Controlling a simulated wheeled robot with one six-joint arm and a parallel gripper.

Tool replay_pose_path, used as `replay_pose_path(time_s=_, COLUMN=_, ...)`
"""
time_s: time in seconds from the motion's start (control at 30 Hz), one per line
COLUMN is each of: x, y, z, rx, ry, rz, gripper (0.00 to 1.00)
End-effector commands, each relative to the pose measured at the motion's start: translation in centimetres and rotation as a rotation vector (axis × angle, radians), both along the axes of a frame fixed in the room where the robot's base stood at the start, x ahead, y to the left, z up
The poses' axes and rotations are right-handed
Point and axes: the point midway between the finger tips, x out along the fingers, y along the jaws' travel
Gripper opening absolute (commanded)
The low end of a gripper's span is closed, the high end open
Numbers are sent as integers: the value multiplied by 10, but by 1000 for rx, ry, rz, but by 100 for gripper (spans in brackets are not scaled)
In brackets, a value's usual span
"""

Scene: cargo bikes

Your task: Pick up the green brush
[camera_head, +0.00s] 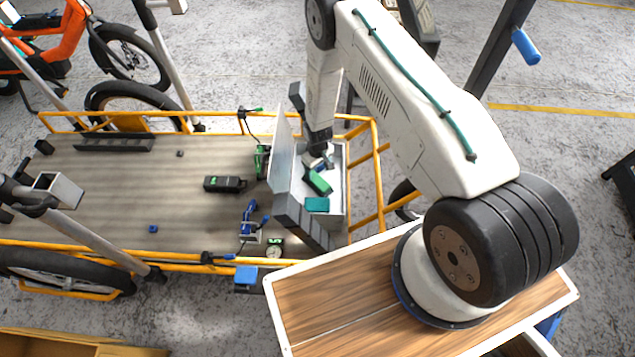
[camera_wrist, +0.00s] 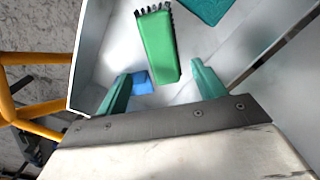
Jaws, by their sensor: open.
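The green brush (camera_wrist: 158,46) lies in a light grey open box, its black bristles toward the top of the wrist view. It also shows in the head view (camera_head: 318,183), inside the box (camera_head: 337,215). My gripper (camera_wrist: 161,70) is open, with its two teal fingers apart and the near end of the brush between and beyond their tips in the picture. Nothing is held. In the head view my gripper (camera_head: 320,160) is at the box, just behind the brush; whether it touches the brush cannot be told.
A teal item (camera_wrist: 205,8) lies in the box beside the brush, and a small blue thing (camera_wrist: 140,82) is near the left finger. The box walls and the yellow bike frame (camera_head: 378,175) stand close around. Tools lie on the cargo deck (camera_head: 110,190).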

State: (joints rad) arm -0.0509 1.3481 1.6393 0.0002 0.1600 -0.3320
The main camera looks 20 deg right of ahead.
Motion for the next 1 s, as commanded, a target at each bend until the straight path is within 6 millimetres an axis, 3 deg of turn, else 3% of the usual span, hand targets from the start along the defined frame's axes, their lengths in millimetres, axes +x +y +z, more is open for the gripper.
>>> replay_pose_path(time_s=0.6, x=-3, y=2, z=-73, rx=0, ry=-5, rz=10, gripper=69)
replay_pose_path(time_s=0.87, x=-2, y=2, z=-77, rx=0, ry=-6, rz=10, gripper=69)
replay_pose_path(time_s=0.9, x=-2, y=2, z=-77, rx=0, ry=-6, rz=10, gripper=66)
replay_pose_path(time_s=1.0, x=-2, y=2, z=-77, rx=0, ry=-6, rz=10, gripper=38)
